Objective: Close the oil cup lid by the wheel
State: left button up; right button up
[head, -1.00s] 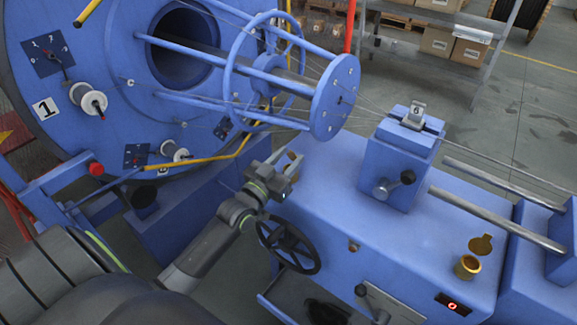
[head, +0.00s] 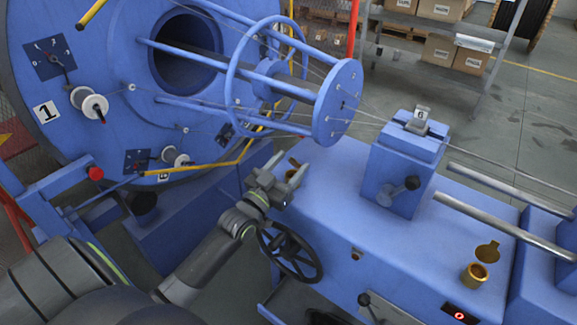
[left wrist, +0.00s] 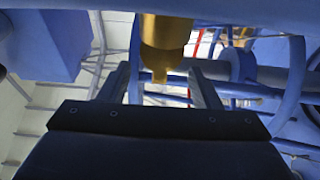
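A brass oil cup (head: 294,162) by the black handwheel (head: 290,251) is mostly hidden behind my left gripper (head: 291,166) in the head view. In the left wrist view, a brass cup body (left wrist: 166,38) hangs into the picture from the top, between the two spread fingers of my left gripper (left wrist: 160,72). The gripper is open, with gaps between the fingers and the brass. The lid's position cannot be told from these views. My right gripper is not in view.
Another brass oil cup (head: 474,273) with its lid (head: 488,251) raised stands at the bench's right. A clamp block (head: 402,172) with a crank sits mid-bench. The strander's blue cage (head: 290,85) and wires stretch above and behind my left gripper.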

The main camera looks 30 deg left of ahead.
pick_arm(q)
jog(key=shift+s+f, duration=0.1)
jog(key=shift+s, duration=0.25)
jog(key=b+v, duration=0.1)
jog(key=v, duration=1.5)
jog(key=shift+s+b, duration=0.3)
jog(key=shift+s, duration=0.1)
